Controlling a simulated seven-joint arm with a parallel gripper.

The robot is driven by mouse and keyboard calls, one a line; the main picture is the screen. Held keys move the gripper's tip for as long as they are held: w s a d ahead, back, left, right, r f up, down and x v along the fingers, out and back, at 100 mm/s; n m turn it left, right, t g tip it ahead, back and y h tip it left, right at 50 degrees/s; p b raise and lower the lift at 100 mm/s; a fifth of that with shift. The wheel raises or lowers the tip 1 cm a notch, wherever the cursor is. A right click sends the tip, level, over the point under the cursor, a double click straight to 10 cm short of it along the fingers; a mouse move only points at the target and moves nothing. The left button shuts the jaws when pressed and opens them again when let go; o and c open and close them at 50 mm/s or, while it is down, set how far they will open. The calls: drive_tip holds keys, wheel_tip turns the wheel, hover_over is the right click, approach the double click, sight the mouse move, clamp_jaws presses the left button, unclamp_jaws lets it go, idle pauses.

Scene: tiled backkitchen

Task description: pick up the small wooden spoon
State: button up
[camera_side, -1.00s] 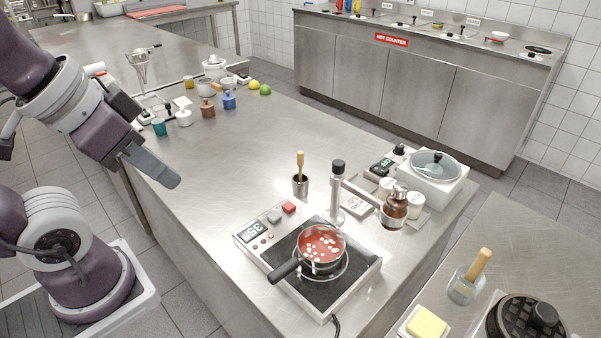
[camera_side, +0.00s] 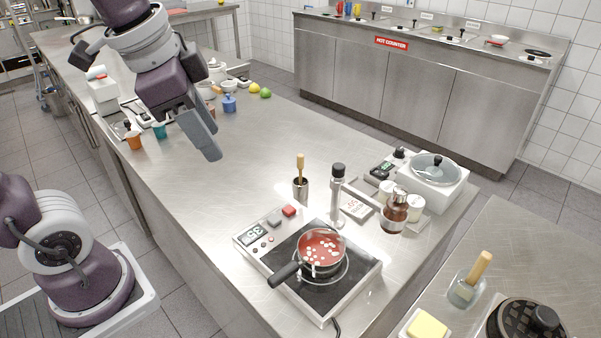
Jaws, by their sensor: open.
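A small wooden handle, which looks like the small wooden spoon (camera_side: 300,163), stands upright in a small metal cup (camera_side: 300,189) on the steel counter. Its lower end is hidden inside the cup. My gripper (camera_side: 212,152) hangs over the counter to the left of the cup and higher up, pointing down. It is open and clearly apart from the spoon, with nothing visible in it. The gap between the fingers is hard to see from this side.
Several small jars stand behind my gripper. The counter between gripper and cup is clear.

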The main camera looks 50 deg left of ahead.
drive_tip(key=w+m+g, duration=0.1)
drive_tip(key=w+m, duration=0.3)
drive_tip(key=w, duration=0.3)
drive_tip(key=m+g, duration=0.3)
drive_tip(key=m, duration=0.9)
hover_over(301, 155)
drive_tip(key=f, duration=1.1)
drive_tip(key=shift+s+a+f, duration=0.15)
drive_tip(key=shift+s+f, duration=0.05)
wheel_tip(301, 155, down, 6)
drive_tip(key=shift+w+f, duration=0.15)
drive_tip(key=shift+f, duration=0.45)
clamp_jaws()
